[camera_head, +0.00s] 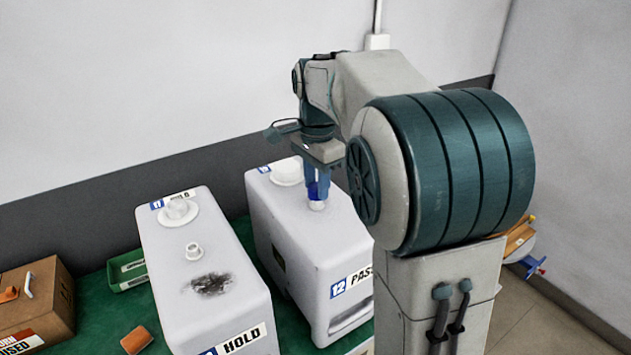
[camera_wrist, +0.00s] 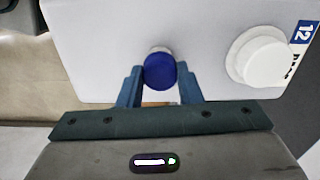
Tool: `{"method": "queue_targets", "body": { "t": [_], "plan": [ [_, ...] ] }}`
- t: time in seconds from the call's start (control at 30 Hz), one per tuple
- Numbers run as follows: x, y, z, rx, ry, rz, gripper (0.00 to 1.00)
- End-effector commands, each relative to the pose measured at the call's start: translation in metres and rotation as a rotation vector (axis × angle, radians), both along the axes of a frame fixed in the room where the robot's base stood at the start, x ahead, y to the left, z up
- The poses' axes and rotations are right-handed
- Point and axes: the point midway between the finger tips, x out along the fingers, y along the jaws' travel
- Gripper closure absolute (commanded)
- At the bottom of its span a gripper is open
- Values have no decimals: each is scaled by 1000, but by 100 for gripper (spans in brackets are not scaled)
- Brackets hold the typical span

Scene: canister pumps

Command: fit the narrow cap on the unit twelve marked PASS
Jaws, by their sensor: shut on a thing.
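Unit twelve (camera_head: 295,215) is a white canister with a blue 12 and a PASS label (camera_head: 358,278) on its front. My gripper (camera_head: 317,186) is over its top, shut on a small blue cap (camera_wrist: 159,71), the narrow cap. The cap is at the narrow neck (camera_head: 316,205); a pale edge of the neck shows past it in the wrist view (camera_wrist: 160,49). I cannot tell whether the cap is seated or just above. A wide white cap (camera_wrist: 262,57) sits on the unit's other port, apart from my fingers.
Unit eleven (camera_head: 205,260), marked HOLD, stands to the left with a dark stain, a wide white cap (camera_head: 177,210) and a small white neck (camera_head: 194,251). A brown box (camera_head: 45,300), a green tray (camera_head: 127,272) and an orange piece (camera_head: 136,340) lie farther left on the green surface.

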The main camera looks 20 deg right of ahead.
Motion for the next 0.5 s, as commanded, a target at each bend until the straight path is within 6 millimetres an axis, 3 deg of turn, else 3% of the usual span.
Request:
{"method": "queue_targets", "body": {
  "t": [0.5],
  "plan": [
    [0,0,-11,0,0,0,89]
  ]
}}
